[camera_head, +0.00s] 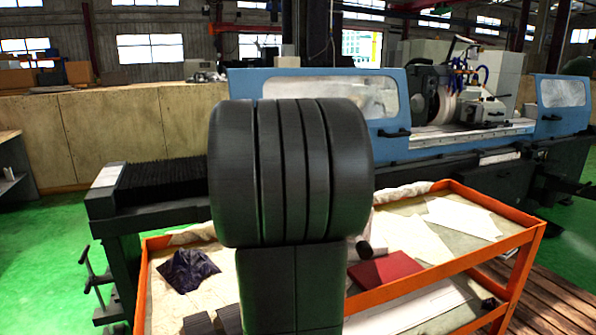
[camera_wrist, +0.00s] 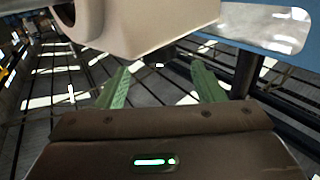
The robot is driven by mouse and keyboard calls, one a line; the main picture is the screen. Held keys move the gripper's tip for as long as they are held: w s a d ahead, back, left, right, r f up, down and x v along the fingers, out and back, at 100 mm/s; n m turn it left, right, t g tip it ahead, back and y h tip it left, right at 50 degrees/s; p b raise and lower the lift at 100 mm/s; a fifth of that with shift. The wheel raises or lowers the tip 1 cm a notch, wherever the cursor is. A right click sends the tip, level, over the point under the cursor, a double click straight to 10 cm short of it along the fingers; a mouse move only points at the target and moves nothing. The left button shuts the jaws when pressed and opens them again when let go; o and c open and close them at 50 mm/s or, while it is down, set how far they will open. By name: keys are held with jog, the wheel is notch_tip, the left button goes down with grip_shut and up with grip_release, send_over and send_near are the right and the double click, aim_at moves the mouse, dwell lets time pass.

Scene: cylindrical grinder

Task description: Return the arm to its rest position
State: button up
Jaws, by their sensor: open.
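My gripper (camera_wrist: 160,66) shows in the wrist view, with its two green fingers spread apart. Nothing is between the fingers, so it is open and empty. A pale, smooth rounded body fills the top of that view just beyond the fingertips; I cannot tell whether they touch it. In the head view, a dark ribbed part of my arm fills the middle, and the gripper itself does not show there.
An orange-framed cart (camera_head: 400,296) stands close in front, bearing a red flat item (camera_head: 386,270), a dark cloth (camera_head: 187,270) and white sheets (camera_head: 462,217). Behind it is the blue grinder (camera_head: 440,149). A slatted wooden platform (camera_head: 560,300) lies at right.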

jog(key=x, duration=0.8)
jog(key=shift+w+d, duration=0.2)
jog(key=shift+d, duration=0.15)
jog(key=shift+r+p, duration=0.2)
jog(key=shift+p, duration=0.75)
jog(key=shift+s+a+m+g+h+p, duration=0.1)
jog(key=shift+m+g+h+p, duration=0.6)
jog(key=shift+h+p, duration=0.1)
jog(key=shift+s+f+m+g+h+p, duration=0.1)
jog(key=shift+m+g+h+p, duration=0.75)
jog(key=shift+p, duration=0.35)
jog(key=shift+g+h, duration=0.25)
jog(key=shift+g, duration=0.1)
